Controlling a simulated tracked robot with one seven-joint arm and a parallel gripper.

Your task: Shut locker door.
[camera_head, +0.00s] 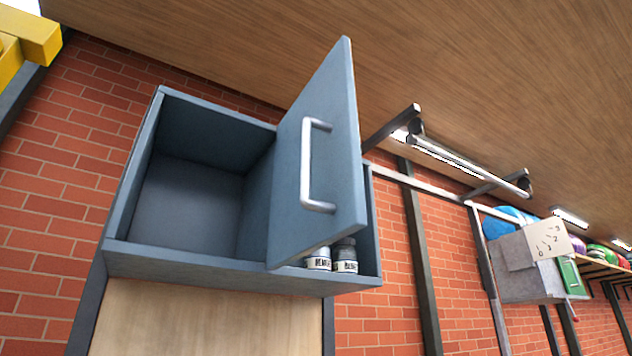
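The locker (235,277) is a blue-grey open-fronted box mounted high on the brick wall, left of the middle. Its door (338,130) stands open, angled out from the front. A silver bar handle (306,165) is on the door face turned to me. The left part of the locker (185,210) is open and looks empty. Two small lidded jars with labels, one jar (318,260) and another jar (345,257), stand inside at the lower right, partly hidden by the door. The hinge line is hard to make out. My gripper is not in view.
A light wood panel (200,320) is below the locker. A metal bar frame (470,165) stands to the right. Farther right are a grey box (525,270) and a shelf (597,270) with colourful balls. A yellow blocky shape (35,38) is at top left.

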